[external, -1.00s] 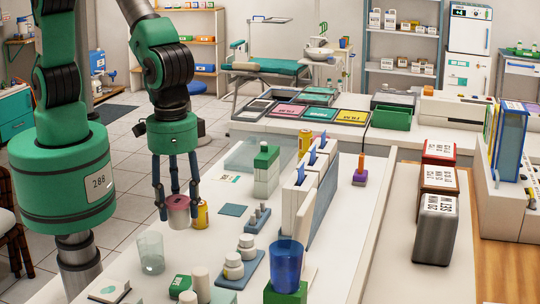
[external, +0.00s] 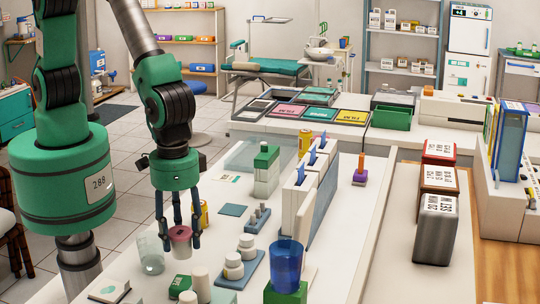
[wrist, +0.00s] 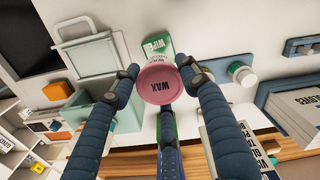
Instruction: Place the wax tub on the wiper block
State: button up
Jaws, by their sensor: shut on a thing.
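The wax tub (external: 181,246) is a small round tub with a pink lid, marked WAX in the wrist view (wrist: 157,88). My gripper (external: 179,238) is shut on it, with its dark fingers around the tub's sides; they also show in the wrist view (wrist: 160,78). The wiper block (external: 180,282) is a low green block with a white label, standing on the white counter in front of the tub in the external view. In the wrist view the block (wrist: 155,44) shows just beyond the tub, which hides part of it. The tub appears above the counter, apart from the block.
A clear glass (external: 150,254) stands close to the left of my fingers. White bottles (external: 233,266) on a blue tray (external: 250,275) stand to the right. A yellow can (external: 204,213) is behind the gripper. White cylinders (external: 201,284) stand beside the block.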

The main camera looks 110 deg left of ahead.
aim_at(181, 248)
jog(key=shift+f, duration=1.75)
jog(key=shift+f, duration=0.1)
jog(key=shift+f+b, duration=0.45)
jog(key=shift+f, duration=1.3)
jog(key=shift+f, duration=0.15)
jog(key=o, duration=1.2)
jog(key=shift+c, duration=0.2)
notch_tip(181, 248, up, 12)
jog(key=shift+r+p, duration=0.1)
jog(key=shift+p, duration=0.75)
